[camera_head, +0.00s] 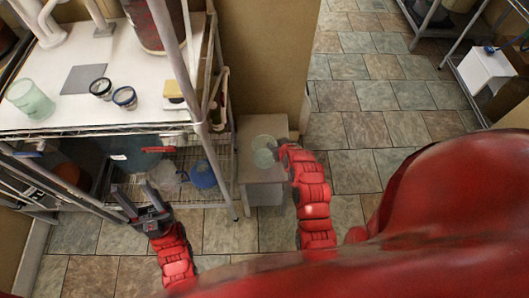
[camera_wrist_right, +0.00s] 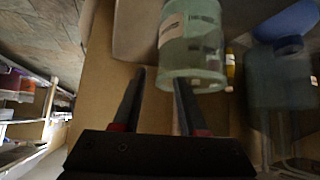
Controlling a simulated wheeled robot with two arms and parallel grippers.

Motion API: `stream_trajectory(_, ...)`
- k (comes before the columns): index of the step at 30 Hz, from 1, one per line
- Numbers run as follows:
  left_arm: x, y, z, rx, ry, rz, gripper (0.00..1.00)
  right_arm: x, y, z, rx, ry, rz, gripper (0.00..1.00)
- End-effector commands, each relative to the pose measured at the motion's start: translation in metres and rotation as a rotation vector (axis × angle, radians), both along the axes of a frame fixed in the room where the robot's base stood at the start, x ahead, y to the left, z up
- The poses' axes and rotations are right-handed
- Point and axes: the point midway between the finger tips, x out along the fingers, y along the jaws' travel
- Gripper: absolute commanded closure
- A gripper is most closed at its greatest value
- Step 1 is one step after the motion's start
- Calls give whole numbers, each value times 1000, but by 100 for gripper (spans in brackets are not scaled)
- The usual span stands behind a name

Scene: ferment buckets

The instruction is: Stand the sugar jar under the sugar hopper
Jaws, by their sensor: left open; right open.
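A pale green translucent jar (camera_head: 264,151) stands on a small light stand right of the rack. My right gripper (camera_head: 280,148) is beside it on its right. In the right wrist view a green jar with a white label (camera_wrist_right: 192,42) is just past the tips of my open, empty right gripper (camera_wrist_right: 159,78), mostly off to the right finger's side. A second pale green jar (camera_head: 30,99) is on the rack top at the left. I cannot tell which is the sugar jar. My left gripper (camera_head: 136,192) is open and empty before the rack's lower shelf. No hopper is clearly identifiable.
A dark red cylindrical vessel (camera_head: 151,22) is cut off at the top. The rack top (camera_head: 60,112) holds a grey mat (camera_head: 82,79) and two dark-rimmed cups (camera_head: 124,97). A metal post (camera_head: 180,65) rises between rack and stand (camera_head: 263,193). Tiled floor lies open at right.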

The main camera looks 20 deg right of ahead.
Motion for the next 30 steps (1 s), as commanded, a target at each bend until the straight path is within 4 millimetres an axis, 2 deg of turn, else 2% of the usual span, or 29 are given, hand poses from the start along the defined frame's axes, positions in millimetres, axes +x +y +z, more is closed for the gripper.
stream_trajectory(9,0,0,1,0,0,0,50,5,0,-6,-1,-1,-1,58)
stream_trajectory(16,0,0,1,0,0,0,50,5,0,-6,0,0,0,100)
stream_trajectory(30,0,0,1,0,0,0,50,5,0,-6,0,2,0,100)
